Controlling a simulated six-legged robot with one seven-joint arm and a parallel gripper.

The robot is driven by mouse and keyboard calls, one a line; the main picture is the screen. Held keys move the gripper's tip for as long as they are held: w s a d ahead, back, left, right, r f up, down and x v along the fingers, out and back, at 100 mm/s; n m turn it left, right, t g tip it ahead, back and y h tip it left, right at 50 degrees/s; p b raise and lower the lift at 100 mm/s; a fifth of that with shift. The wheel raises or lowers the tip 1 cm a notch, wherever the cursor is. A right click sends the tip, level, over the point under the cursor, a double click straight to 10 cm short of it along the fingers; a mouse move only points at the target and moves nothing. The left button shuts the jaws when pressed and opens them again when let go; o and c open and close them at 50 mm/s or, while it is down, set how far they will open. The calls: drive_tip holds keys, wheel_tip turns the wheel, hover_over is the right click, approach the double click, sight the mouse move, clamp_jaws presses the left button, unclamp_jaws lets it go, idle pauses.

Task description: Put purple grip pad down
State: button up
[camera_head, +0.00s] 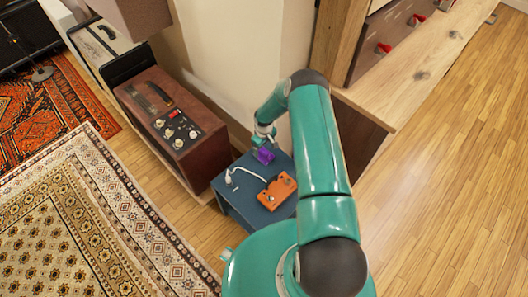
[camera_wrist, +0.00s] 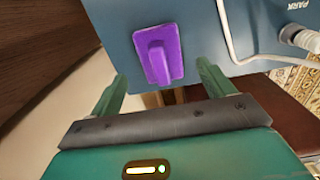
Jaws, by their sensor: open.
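The purple grip pad (camera_head: 264,155) lies on the top of a blue box (camera_head: 236,207), near its back edge. In the wrist view the purple grip pad (camera_wrist: 159,55) is a flat plate with a raised handle, lying on the blue surface (camera_wrist: 200,20) near its edge. My gripper (camera_wrist: 163,88) is open, with one green finger on each side, and the pad is ahead of the gap between them. The fingers look apart from the pad. In the head view my gripper (camera_head: 262,135) is just behind the pad and partly hidden by my arm.
An orange device (camera_head: 277,191) and a white cable with a plug (camera_head: 229,178) lie on the blue box. A brown amp (camera_head: 172,125) stands to the left. A wooden cabinet (camera_head: 395,110) stands to the right. Patterned rugs (camera_head: 80,215) cover the left floor; the right wood floor is clear.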

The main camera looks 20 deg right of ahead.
wheel_tip(320, 180, up, 6)
drive_tip(key=shift+r, duration=0.15)
wheel_tip(320, 180, up, 20)
drive_tip(key=t+h, duration=0.1)
hover_over(264, 151)
drive_tip(key=w+a, duration=0.1)
drive_tip(key=s+a+r+m+t, duration=0.1)
drive_tip(key=s+a+r, duration=0.1)
drive_tip(key=r, duration=0.5)
drive_tip(key=s+a+r, duration=0.1)
drive_tip(key=s+r, duration=0.1)
drive_tip(key=r, duration=0.6)
drive_tip(key=s+a+r+m+t, duration=0.2)
drive_tip(key=s+a+r, duration=0.2)
drive_tip(key=s+r, duration=1)
drive_tip(key=s+a+r, duration=0.2)
drive_tip(key=s, duration=0.5)
drive_tip(key=s+a+r+m+t+y, duration=0.1)
drive_tip(key=s+a+r, duration=0.1)
drive_tip(key=s, duration=0.5)
drive_tip(key=shift+r+t, duration=0.3)
drive_tip(key=shift+w, duration=0.1)
